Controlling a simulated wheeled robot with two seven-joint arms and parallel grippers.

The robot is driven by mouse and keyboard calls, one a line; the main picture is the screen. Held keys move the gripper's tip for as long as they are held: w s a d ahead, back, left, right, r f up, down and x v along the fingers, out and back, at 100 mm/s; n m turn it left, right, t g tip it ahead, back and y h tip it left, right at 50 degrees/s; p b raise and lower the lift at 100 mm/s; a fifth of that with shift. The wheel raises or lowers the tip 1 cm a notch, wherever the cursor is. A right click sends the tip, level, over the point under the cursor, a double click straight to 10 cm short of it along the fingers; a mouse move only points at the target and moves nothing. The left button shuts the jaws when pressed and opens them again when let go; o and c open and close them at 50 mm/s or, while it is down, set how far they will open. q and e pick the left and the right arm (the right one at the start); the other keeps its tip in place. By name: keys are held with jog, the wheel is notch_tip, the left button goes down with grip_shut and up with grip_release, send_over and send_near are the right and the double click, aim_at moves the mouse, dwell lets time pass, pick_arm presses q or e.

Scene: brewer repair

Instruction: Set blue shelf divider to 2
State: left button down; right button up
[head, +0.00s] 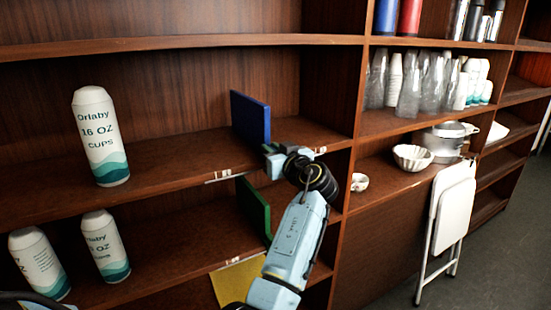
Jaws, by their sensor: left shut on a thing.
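The blue shelf divider (250,118) stands upright on the middle shelf (170,158), right of the tall cup sleeve. My left gripper (268,154) is at the lower front corner of the blue divider, by the shelf's front edge, and is shut on it. The fingertips are small and partly hidden by the wrist. A small white label strip (221,175) with marks sits on the shelf's front edge, left of the gripper. Its numbers are too small to read. My right gripper is not in view.
A green divider (253,209) and a yellow panel (238,282) are below. White cup sleeves stand on the middle shelf (100,137) and lower shelf (105,246). Right bays hold clear cups (410,85), a bowl (412,158) and a pot (445,141). A folded white chair (453,214) leans there.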

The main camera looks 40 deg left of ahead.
pick_arm(q)
jog(key=c, duration=1.4)
grip_release()
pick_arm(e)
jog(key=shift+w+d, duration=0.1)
pick_arm(q)
jog(key=shift+o, duration=0.2)
